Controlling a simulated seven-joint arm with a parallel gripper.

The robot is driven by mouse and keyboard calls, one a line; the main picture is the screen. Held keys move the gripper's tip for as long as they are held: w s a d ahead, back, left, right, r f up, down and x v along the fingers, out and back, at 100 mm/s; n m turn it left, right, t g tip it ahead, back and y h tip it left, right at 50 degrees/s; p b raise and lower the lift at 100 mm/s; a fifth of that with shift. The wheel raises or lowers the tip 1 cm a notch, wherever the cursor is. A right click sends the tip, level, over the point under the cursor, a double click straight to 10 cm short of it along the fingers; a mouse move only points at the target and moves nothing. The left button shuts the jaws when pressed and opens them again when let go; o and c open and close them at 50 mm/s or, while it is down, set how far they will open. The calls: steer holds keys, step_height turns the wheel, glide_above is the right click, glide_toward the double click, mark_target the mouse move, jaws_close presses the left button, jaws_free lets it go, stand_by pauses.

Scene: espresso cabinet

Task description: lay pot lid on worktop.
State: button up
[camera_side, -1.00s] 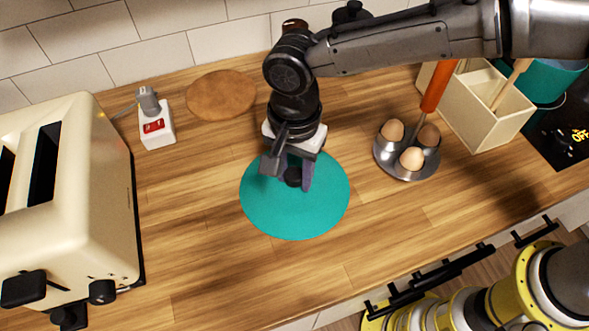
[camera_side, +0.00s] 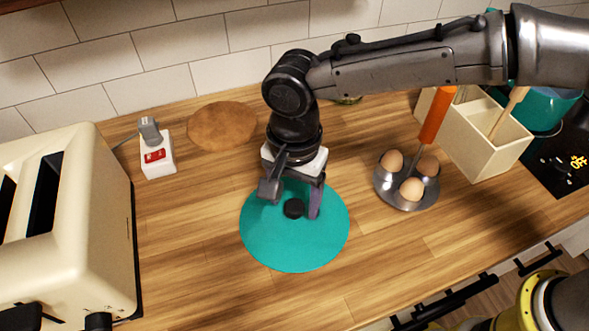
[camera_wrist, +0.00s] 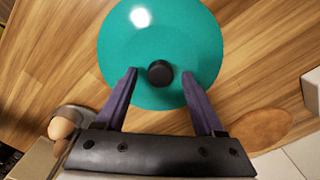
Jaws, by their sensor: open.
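The pot lid (camera_side: 294,245) is a round teal disc with a black knob (camera_side: 294,208) at its middle. It lies flat on the wooden worktop (camera_side: 200,260), knob up. In the wrist view the lid (camera_wrist: 190,35) fills the upper middle and its knob (camera_wrist: 160,73) stands clear between the fingers. My gripper (camera_side: 294,207) is above the lid with its fingers pointing down, spread on either side of the knob. In the wrist view my gripper (camera_wrist: 161,75) is open, with gaps between both fingers and the knob.
A cream toaster (camera_side: 70,220) stands at the left, beside a white power socket (camera_side: 157,155). A round wooden board (camera_side: 222,126) is behind. An egg holder (camera_side: 407,190) with eggs, a cream utensil box (camera_side: 475,135) and a teal pot (camera_side: 540,105) stand right. Worktop in front is clear.

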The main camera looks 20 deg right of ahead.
mark_target(447, 108)
step_height(447, 108, up, 10)
stand_by(0.4)
steer(key=shift+d+r, duration=0.1)
steer(key=shift+r, duration=0.05)
steer(key=d+r+n, duration=0.1)
steer(key=d, duration=0.6)
steer(key=s+d+r+n+t, duration=0.1)
steer(key=d+r, duration=0.1)
steer(key=d, duration=0.5)
steer(key=s+d+r+n, duration=0.1)
steer(key=d, duration=0.6)
steer(key=shift+s+d+r+y, duration=0.15)
steer(key=shift+s+r+y, duration=0.1)
steer(key=shift+y, duration=0.15)
steer(key=s+d+f+n+t, duration=0.2)
steer(key=s+d+n, duration=0.1)
steer(key=s+d, duration=0.4)
steer(key=s+d+f+n+t, duration=0.2)
steer(key=s+d+n, duration=0.1)
steer(key=s+d, duration=0.4)
steer(key=shift+d+t+h, duration=0.3)
steer(key=shift+d+h, duration=0.1)
steer(key=shift+d, duration=0.85)
